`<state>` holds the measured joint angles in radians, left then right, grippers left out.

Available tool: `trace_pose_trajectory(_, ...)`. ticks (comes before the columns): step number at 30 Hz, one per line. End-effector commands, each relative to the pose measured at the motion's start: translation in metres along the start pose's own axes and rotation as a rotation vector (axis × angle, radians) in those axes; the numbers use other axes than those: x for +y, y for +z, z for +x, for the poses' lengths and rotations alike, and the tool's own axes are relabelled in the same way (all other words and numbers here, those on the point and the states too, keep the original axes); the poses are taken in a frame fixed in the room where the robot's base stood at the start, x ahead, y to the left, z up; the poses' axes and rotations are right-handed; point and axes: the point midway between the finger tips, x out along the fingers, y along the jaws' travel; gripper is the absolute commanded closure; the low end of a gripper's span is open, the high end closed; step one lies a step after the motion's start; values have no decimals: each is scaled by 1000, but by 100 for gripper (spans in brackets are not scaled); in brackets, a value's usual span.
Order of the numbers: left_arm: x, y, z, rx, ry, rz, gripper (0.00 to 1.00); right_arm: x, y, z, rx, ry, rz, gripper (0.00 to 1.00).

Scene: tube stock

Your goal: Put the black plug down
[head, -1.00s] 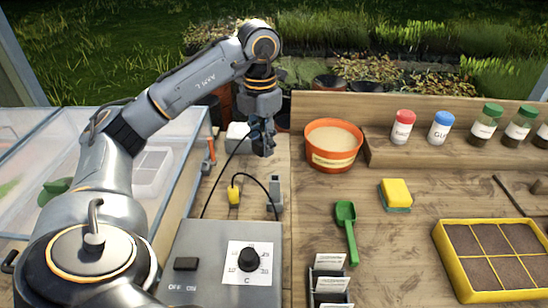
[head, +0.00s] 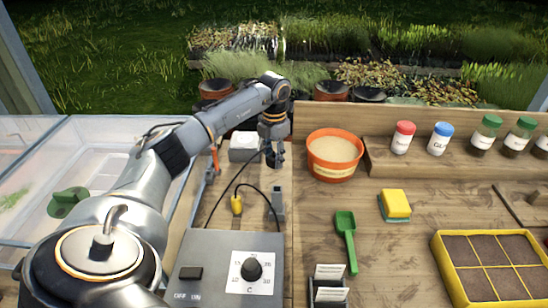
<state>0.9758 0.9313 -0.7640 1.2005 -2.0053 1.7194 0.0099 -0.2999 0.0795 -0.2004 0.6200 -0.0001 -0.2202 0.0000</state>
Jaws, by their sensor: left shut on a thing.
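My left gripper (head: 274,158) is shut at the back of the bench strip, left of the orange bowl. A thin black cord runs up from the control box to it. The black plug at the cord's end is in its fingers, too small and dark to make out. I cannot tell whether the held plug touches the bench. My right gripper is out of view.
The grey control box (head: 215,253) with a dial is in front. A white box (head: 244,147) stands left of the gripper, and the orange bowl (head: 334,172) right of it. A green scoop (head: 346,240) and a sponge (head: 396,205) lie farther right. Bare wood lies between them.

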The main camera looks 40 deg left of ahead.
Motion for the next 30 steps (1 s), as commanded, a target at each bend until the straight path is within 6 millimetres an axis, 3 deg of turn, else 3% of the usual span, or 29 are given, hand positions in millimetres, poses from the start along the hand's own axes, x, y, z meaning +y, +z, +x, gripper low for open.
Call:
trace_pose_trajectory(23, 0, 0, 22, -1, 0, -1, 100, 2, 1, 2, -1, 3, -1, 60)
trace_pose_trajectory(24, 0, 0, 21, -1, 0, -1, 61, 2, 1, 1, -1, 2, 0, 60)
trace_pose_trajectory(26, 0, 0, 21, -1, 0, -1, 49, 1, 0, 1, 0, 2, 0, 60)
trace_pose_trajectory(30, 0, 0, 21, -1, 0, -1, 46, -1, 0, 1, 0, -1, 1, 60)
